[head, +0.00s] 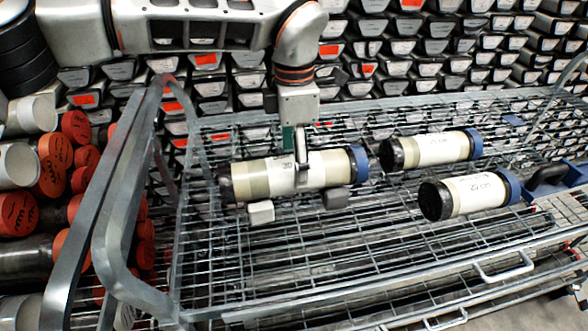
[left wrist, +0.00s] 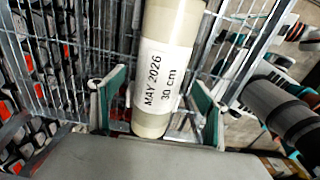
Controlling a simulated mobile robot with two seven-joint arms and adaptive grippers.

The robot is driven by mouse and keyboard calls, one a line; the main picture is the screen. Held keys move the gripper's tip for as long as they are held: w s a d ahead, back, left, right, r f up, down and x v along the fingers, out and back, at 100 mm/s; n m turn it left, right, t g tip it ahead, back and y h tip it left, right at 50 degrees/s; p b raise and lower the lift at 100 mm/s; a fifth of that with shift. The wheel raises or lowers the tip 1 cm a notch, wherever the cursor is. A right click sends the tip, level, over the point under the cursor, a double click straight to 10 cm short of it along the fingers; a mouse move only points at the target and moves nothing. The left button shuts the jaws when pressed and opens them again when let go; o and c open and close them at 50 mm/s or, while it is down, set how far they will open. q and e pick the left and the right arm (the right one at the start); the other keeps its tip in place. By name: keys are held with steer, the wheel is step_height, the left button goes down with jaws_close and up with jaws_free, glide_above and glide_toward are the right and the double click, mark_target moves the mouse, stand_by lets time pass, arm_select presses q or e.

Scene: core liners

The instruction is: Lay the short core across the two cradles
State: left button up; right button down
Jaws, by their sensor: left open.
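A pale core with dark left end, blue right cap and a "30 cm" label (head: 257,179) lies level on the left of the wire rack. It also shows in the left wrist view (left wrist: 166,60). Below its near side are two small blocks, apparently the cradles: one light grey (head: 260,212), one dark grey (head: 336,198). I cannot tell whether the core touches both. My left gripper (head: 302,172) is over the core's middle, open; in the left wrist view its green-padded fingers (left wrist: 160,105) stand either side of the core with gaps. My right gripper is not in view.
Two shorter-looking cores with blue caps lie to the right, one further back (head: 430,150) and one nearer (head: 470,194). The wire rack (head: 350,260) is bare in front. A metal frame (head: 118,220) rises at its left. Stacked core ends fill the back and left.

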arm_select(q)
step_height(320, 180, up, 8)
steer(key=shift+r+p, duration=0.1)
steer(key=shift+p, duration=0.3)
steer(key=shift+s+d, duration=0.1)
